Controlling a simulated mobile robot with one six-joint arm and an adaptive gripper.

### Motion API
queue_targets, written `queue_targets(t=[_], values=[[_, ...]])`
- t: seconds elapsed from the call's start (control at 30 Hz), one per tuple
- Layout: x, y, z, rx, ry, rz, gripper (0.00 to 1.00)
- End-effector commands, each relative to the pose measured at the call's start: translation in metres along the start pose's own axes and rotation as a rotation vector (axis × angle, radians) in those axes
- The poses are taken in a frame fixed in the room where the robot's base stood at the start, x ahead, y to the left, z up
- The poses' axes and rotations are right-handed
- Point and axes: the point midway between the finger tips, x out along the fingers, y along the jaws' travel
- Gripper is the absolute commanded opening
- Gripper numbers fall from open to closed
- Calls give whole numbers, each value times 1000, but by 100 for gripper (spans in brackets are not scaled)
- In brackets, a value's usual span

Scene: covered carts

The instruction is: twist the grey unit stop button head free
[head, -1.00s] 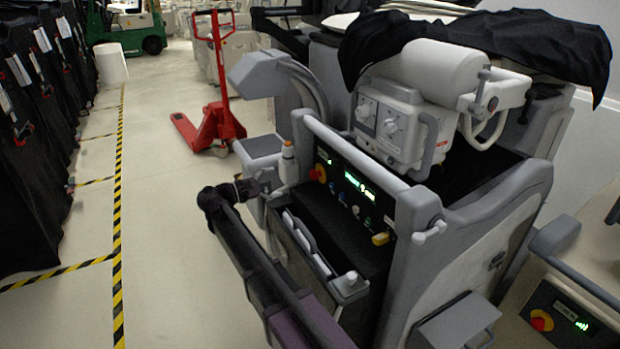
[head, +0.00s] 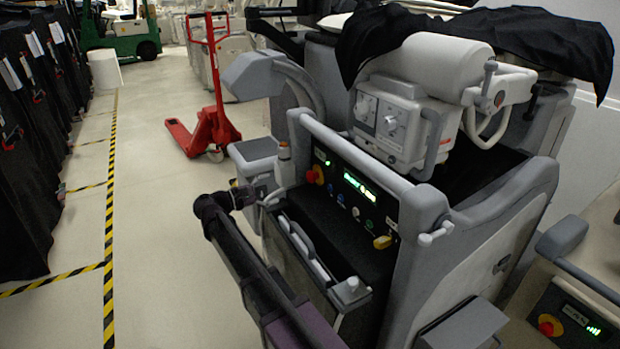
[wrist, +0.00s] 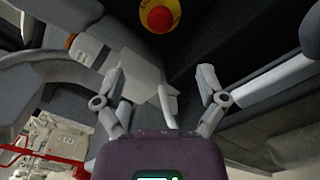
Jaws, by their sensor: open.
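The stop button is a red round head on a yellow surround (head: 316,175), at the left end of the black control panel on the grey unit (head: 410,205). In the wrist view the red head (wrist: 160,17) shows at the top centre, beyond the fingertips. My gripper (wrist: 160,72) is open, with its two fingers spread and nothing held between them. In the head view my gripper (head: 246,194) is small and dark, left of the button and apart from it. Its fingers are hard to make out there.
A grey rail (head: 350,150) runs above the panel. A second red button (head: 548,325) sits on another unit at lower right. A red pallet jack (head: 208,125) stands behind; the aisle floor (head: 150,220) is clear.

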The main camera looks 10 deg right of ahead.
Motion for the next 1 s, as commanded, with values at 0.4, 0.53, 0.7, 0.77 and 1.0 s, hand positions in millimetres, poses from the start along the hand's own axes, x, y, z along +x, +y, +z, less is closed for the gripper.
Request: queue_targets(t=[0.4, 0.53, 0.7, 0.77, 1.0], values=[[43, 0, 0, 0, -1, -1, 91], [63, 0, 0, 0, -1, -1, 91], [89, 0, 0, 0, -1, -1, 91], [98, 0, 0, 0, -1, -1, 91], [124, 0, 0, 0, 0, 0, 91]])
